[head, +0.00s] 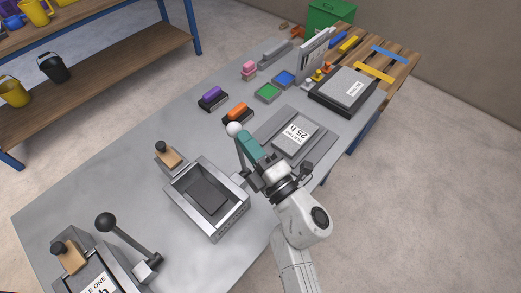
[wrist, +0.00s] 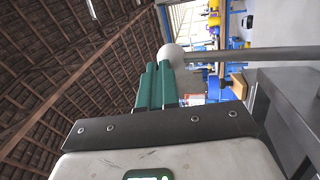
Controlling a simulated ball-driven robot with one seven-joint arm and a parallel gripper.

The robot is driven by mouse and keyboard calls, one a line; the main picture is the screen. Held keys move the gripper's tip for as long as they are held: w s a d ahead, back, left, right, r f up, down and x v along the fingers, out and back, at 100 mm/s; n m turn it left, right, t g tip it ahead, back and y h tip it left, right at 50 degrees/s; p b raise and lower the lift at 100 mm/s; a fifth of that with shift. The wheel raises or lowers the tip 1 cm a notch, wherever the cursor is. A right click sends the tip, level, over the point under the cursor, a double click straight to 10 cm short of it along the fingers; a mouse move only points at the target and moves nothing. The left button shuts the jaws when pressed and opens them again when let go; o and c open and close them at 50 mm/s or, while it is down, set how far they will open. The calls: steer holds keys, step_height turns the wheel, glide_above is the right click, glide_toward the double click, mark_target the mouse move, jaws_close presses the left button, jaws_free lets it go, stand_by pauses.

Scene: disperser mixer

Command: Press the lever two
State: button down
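Lever two has a white ball knob (head: 234,129) on a grey rod, standing steeply up from the right side of the open metal box (head: 207,199) in the middle of the table. My gripper (head: 246,138) has green fingers and is right beside the knob, to its right in the head view. In the wrist view the two fingers (wrist: 158,72) lie close together with nothing seen between them. The white knob (wrist: 171,56) shows just past their tips, and its rod (wrist: 255,57) runs off to the right. Whether the fingertips touch the knob cannot be told.
A second lever with a black ball (head: 106,222) stands at the lower left. A wooden-handled stamp-like block (head: 168,156) is behind the box. A labelled plate (head: 297,136) lies right of my gripper. Purple (head: 212,97) and orange (head: 237,113) blocks sit beyond it.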

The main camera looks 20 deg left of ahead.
mark_target(233, 130)
steer(key=shift+w+a+b, duration=0.35)
steer(key=shift+a+b, duration=0.05)
steer(key=shift+a, duration=0.5)
steer(key=shift+w+a+b, duration=0.3)
steer(key=shift+a+b, duration=0.05)
steer(key=shift+a, duration=0.55)
steer(key=shift+w+a+r, duration=0.1)
steer(key=shift+r, duration=0.05)
steer(key=shift+a+r, duration=0.1)
steer(key=shift+a, duration=0.05)
